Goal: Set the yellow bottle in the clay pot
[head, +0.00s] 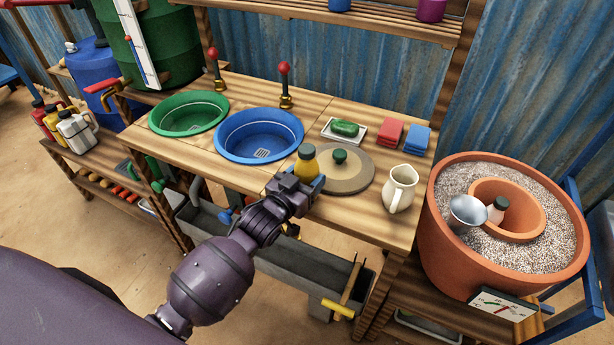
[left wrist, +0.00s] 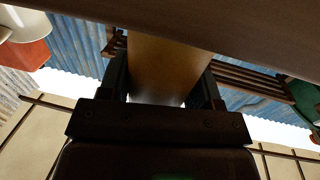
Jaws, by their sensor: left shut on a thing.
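The yellow bottle (head: 306,165) has a dark cap and stands roughly upright above the front of the wooden counter, left of the round lidded board. My left gripper (head: 300,183) is shut on it and hides its lower part. In the left wrist view the bottle's yellow-brown side (left wrist: 160,70) fills the space between the dark fingers. The clay pot (head: 438,235) is the large terracotta one at the right, filled with gravel, with a smaller clay pot (head: 530,222) sunk in its middle. A white bottle with a dark cap (head: 496,210) stands inside the inner pot. My right gripper is not seen.
A metal cup (head: 467,213) sits at the inner pot's left rim. A cream jug (head: 400,188) stands on the counter between my left gripper and the pot. The round board (head: 352,180), blue basin (head: 258,135) and green basin (head: 189,113) are nearby. A dial (head: 503,304) is below the pot.

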